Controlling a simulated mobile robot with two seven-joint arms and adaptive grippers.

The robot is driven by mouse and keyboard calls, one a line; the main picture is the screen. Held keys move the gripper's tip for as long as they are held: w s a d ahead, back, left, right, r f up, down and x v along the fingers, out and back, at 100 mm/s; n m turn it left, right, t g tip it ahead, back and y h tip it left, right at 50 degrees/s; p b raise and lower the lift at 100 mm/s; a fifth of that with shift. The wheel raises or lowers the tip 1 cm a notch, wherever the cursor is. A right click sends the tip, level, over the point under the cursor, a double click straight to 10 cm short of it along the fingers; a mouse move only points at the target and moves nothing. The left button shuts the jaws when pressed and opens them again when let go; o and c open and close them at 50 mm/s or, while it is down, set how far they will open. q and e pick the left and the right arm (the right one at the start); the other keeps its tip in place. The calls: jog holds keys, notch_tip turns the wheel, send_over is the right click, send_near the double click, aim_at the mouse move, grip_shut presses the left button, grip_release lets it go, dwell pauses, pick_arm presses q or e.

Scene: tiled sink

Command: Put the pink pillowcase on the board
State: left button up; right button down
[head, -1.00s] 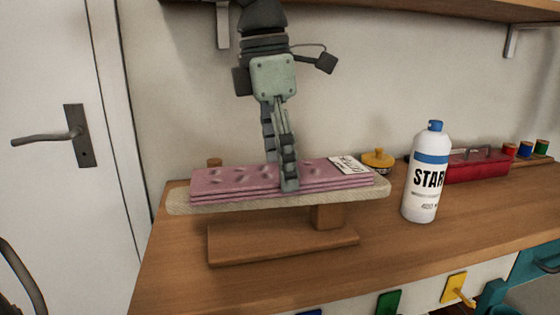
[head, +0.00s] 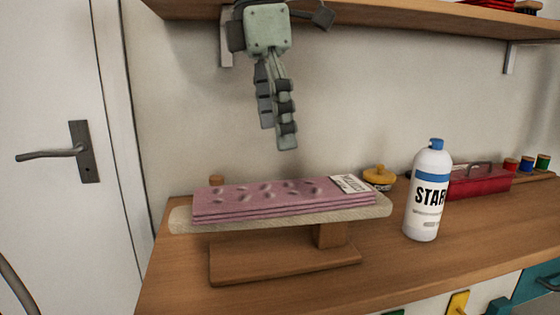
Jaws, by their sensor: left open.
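The pink pillowcase (head: 265,202) lies folded in a flat stack on top of the board (head: 186,220). The board is a pale padded top on a wooden stand (head: 285,259) on the wooden counter. A white label (head: 352,184) shows at the pillowcase's right end. My left gripper (head: 277,143) hangs above the pillowcase, pointing down, clear of it and empty. Its fingers are open, a small gap apart as seen from this side. My right gripper is not in view.
A white starch bottle (head: 428,190) stands right of the board. Behind it are a yellow-lidded jar (head: 379,176), a red box (head: 480,180) and several thread spools (head: 526,163). A wooden shelf (head: 400,28) runs above.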

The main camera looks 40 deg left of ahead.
pick_arm(q)
jog(key=shift+s+a+r, duration=0.1)
jog(key=shift+r, duration=0.95)
jog(key=shift+s+a+r, duration=0.1)
jog(key=shift+r, duration=0.9)
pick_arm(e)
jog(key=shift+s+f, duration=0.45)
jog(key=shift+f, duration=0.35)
